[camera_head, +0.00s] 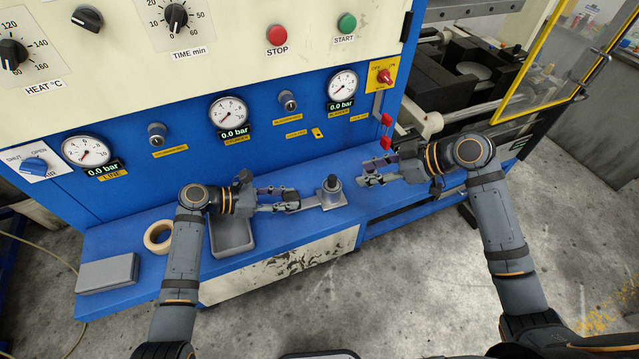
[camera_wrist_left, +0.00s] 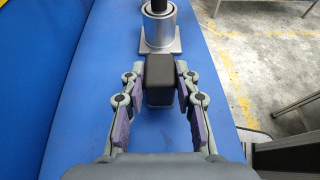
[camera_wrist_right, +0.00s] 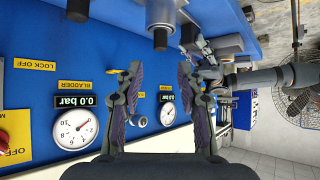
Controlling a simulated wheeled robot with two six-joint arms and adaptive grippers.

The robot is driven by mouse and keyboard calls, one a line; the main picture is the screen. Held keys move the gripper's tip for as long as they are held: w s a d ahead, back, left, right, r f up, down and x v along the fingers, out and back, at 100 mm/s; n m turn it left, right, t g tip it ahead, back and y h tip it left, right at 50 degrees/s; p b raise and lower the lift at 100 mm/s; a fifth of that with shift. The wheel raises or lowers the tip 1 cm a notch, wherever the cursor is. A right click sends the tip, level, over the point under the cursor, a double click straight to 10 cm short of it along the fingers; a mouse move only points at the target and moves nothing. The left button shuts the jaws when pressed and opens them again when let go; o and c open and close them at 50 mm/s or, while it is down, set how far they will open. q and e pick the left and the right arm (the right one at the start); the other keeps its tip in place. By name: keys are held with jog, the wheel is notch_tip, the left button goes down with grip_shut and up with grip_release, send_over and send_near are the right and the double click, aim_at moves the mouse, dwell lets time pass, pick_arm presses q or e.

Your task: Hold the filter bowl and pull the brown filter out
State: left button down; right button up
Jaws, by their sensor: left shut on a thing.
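The filter bowl (camera_head: 331,193) is a silver cylinder with a black upper part, upright on a grey base plate on the blue bench. It also shows in the left wrist view (camera_wrist_left: 158,32) and at the top of the right wrist view (camera_wrist_right: 160,12). My left gripper (camera_head: 299,200) is shut on a dark block (camera_wrist_left: 160,75) at the near side of the base plate; whether the block joins the plate is unclear. My right gripper (camera_head: 367,173) is open and empty, to the right of the bowl and apart from it. No brown filter shows.
A grey tray (camera_head: 232,252), a tape roll (camera_head: 157,237) and a grey box (camera_head: 107,273) lie on the bench to the left. The blue panel with gauges (camera_head: 229,110) rises behind. Red lock tags (camera_head: 386,120) hang behind my right gripper.

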aim_at(336, 188)
jog(key=shift+c, duration=0.2)
jog(key=w+a+f+m+h, duration=0.1)
jog(key=a+f, duration=0.1)
jog(key=w+a+f+m+t, duration=0.1)
jog(key=a+f, duration=0.1)
jog(key=a, duration=0.1)
jog(key=w+a+f+m+t+h, duration=0.1)
jog(key=a+f, duration=0.1)
jog(key=shift+w+a+f+m+h, duration=0.15)
jog(key=shift+a+f+m+h, duration=0.15)
jog(key=shift+m, duration=0.1)
dwell(0.4)
jog(key=shift+c, duration=0.3)
grip_shut()
